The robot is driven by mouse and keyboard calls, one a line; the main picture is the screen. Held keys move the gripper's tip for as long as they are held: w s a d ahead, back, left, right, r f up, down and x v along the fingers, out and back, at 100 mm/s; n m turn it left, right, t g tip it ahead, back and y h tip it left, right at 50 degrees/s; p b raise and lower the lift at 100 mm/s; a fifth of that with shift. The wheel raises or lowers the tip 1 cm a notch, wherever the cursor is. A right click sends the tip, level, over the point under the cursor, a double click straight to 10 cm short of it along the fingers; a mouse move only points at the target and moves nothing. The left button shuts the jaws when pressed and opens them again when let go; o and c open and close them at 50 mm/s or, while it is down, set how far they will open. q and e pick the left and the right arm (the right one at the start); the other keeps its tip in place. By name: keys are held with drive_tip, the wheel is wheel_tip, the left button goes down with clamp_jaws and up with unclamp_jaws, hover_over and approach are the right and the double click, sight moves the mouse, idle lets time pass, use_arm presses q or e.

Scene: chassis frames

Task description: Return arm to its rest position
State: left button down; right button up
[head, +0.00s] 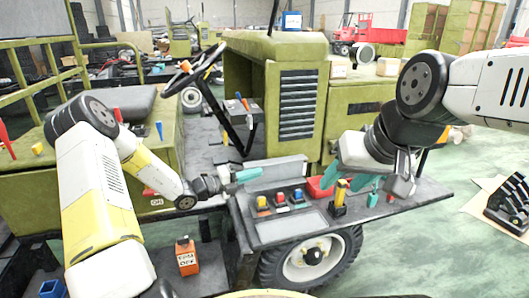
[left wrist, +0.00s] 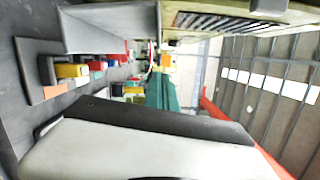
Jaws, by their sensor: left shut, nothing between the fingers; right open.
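My left gripper (head: 247,175) reaches in from the left, with its teal fingers together and empty above the rear edge of a dark panel (head: 420,195). Its closed teal fingers also show in the left wrist view (left wrist: 164,93). My right gripper (head: 350,186) is over the right part of the panel. Its teal fingers are apart, close to an upright yellow-and-black piece (head: 340,193). I cannot tell whether they touch it.
The panel carries yellow, red and blue buttons (head: 281,199) and a red tray (head: 319,187). A green vehicle (head: 255,50) with a steering wheel (head: 194,67) stands behind. A wheel (head: 309,258) is below. Open floor (head: 430,260) lies right.

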use_arm(q)
drive_tip(key=s+d+r+m+g+y, duration=0.2)
drive_tip(key=s+r+m+g+y, duration=0.15)
drive_tip(key=s+r+m, duration=0.45)
drive_tip(key=s+d+r+m+g+y, duration=0.1)
drive_tip(key=s+r+m+g+y, duration=0.3)
drive_tip(key=s+m, duration=0.9)
drive_tip(key=s+a+r+m+t+y, duration=0.2)
drive_tip(key=s+a+m, duration=0.4)
drive_tip(key=m, duration=0.3)
drive_tip(key=s+a+r+m+t+y, duration=0.2)
drive_tip(key=s+a+r+m+y, duration=0.2)
drive_tip(key=m, duration=0.6)
drive_tip(key=shift+s+a+r+m+t, duration=0.35)
drive_tip(key=shift+s+a+r, duration=0.55)
drive_tip(key=shift+a, duration=0.3)
